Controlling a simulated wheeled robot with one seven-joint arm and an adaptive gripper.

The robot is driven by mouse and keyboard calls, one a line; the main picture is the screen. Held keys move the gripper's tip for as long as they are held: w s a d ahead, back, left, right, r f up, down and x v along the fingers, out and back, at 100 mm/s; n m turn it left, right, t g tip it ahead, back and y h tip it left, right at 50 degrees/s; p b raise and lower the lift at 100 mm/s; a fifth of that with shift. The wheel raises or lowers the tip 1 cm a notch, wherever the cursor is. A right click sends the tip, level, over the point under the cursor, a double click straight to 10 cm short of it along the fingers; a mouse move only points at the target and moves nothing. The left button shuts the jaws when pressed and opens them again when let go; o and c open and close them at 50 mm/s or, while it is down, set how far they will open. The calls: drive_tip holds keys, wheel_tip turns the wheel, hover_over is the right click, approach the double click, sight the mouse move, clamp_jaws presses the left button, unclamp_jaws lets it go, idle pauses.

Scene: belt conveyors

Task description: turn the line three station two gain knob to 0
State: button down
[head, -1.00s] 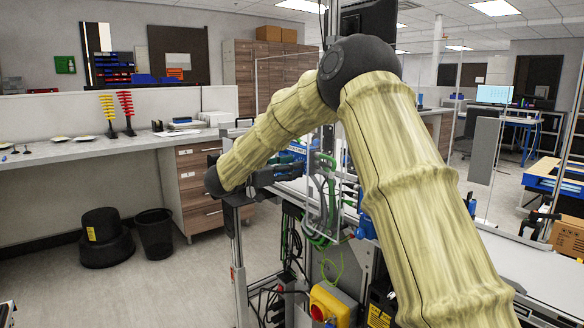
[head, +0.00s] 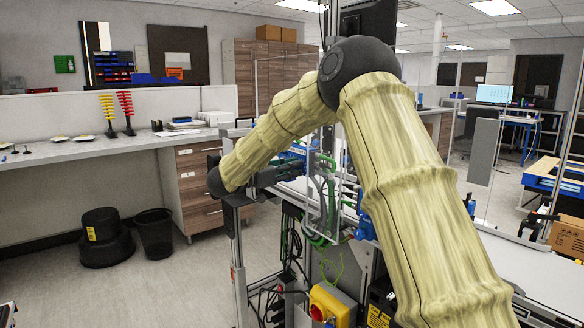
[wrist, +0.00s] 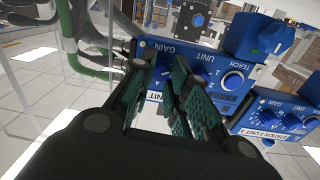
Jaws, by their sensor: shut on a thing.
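A blue control box (wrist: 220,75) fills the upper middle of the wrist view, with GAIN, UNIT and TEACH printed on its face. My gripper (wrist: 178,78), with green ribbed pads, is shut on the knob below the GAIN label. The pads hide nearly all of that knob and its pointer, so I cannot read its setting. A blue knob (wrist: 233,81) under TEACH stands clear to the right. The box's lower label is mostly covered. In the head view my gripper is small beside the conveyor frame, and the knob cannot be made out.
A green cable (wrist: 85,62) runs at the left. In the head view a clear panel (head: 318,200) and a yellow-and-red switch box (head: 330,305) are near my arm.

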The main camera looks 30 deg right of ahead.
drive_tip(key=shift+r+p, duration=0.1)
drive_tip(key=shift+p, duration=0.4)
drive_tip(key=shift+n, duration=0.3)
drive_tip(key=c, duration=1.3)
unclamp_jaws()
drive_tip(key=shift+c, duration=0.2)
drive_tip(key=shift+a, duration=0.15)
drive_tip(key=a, duration=1.1)
drive_tip(key=shift+s+a, duration=0.2)
drive_tip(key=shift+a, duration=0.2)
